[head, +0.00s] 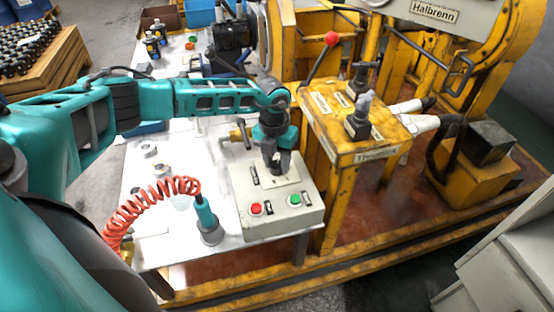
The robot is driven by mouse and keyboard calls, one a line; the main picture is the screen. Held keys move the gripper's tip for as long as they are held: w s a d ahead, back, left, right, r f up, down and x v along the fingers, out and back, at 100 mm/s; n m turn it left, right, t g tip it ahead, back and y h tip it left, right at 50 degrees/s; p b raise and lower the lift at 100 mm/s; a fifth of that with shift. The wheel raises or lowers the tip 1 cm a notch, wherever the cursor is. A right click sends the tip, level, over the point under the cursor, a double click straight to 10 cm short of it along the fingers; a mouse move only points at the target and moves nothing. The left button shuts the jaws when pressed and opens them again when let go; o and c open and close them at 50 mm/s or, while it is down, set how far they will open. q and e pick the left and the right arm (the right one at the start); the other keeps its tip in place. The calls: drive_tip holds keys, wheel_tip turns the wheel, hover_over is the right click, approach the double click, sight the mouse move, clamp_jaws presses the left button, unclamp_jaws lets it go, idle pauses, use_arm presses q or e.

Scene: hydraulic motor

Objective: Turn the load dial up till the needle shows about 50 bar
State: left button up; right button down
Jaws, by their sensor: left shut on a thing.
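My left gripper (274,168) points down onto the top plate of a pale grey control box (285,220) on the white table. It is shut on a small dark knob, most likely the load dial, which the fingers mostly hide. A red button (256,208) and a green button (295,200) sit on the box's front part, each beside a small dark label. I cannot make out a pressure gauge or its needle in this view. My right gripper is not in view.
A teal tool (206,217) with a coiled red hose (150,193) stands left of the box. The yellow machine stand (352,135) with a red-knobbed lever (322,58) rises close on the right. Small metal parts lie on the table (185,150), with bare room between them.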

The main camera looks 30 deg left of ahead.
sight(275, 162)
use_arm(q)
drive_tip(key=shift+m+b, duration=0.35)
drive_tip(key=shift+m, duration=1.15)
drive_tip(key=o, duration=1.1)
drive_tip(key=shift+c, duration=0.2)
wheel_tip(275, 162, up, 13)
drive_tip(key=shift+a, duration=0.3)
